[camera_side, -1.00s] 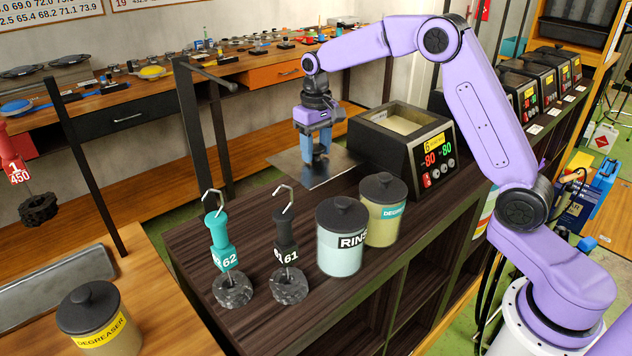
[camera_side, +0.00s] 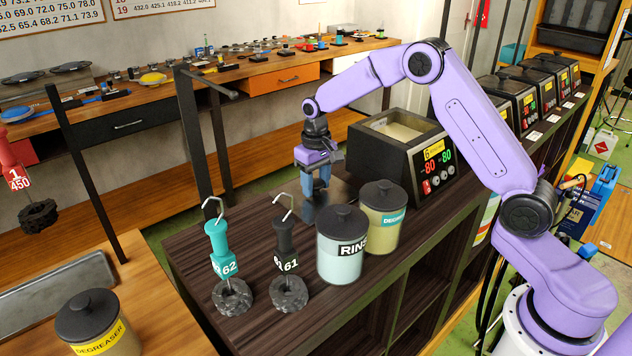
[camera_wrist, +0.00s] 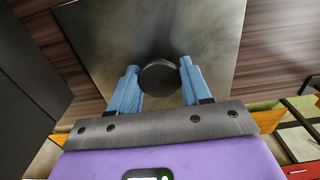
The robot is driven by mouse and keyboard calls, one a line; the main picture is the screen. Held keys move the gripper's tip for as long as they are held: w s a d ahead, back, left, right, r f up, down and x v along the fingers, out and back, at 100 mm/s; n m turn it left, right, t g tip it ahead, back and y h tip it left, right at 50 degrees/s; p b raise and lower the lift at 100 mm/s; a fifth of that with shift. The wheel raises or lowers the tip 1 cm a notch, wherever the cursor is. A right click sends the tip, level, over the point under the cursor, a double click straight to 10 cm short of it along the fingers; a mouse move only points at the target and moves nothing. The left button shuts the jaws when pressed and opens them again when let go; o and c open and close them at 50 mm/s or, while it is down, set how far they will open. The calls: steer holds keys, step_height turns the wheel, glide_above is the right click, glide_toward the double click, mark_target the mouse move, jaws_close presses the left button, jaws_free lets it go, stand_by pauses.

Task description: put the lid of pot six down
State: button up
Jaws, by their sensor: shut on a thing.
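My gripper (camera_side: 318,182) is beside and to the left of pot six (camera_side: 375,162), over the dark wood bench top. It is shut on the dark round knob (camera_wrist: 158,76) of the lid, with one blue finger on each side. The lid is a square grey metal plate (camera_wrist: 205,35), filling much of the wrist view beyond the fingers. Pot six is open, with pale wax (camera_side: 400,130) inside.
Hooked holders 62 (camera_side: 222,245) and 61 (camera_side: 285,240) stand at the front left with dark chains. A black post and rail (camera_side: 190,140) rise behind the bench's left edge.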

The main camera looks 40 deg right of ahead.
mark_target(316, 182)
steer(key=o, duration=1.2)
step_height(316, 182, up, 12)
steer(key=shift+r, duration=0.1)
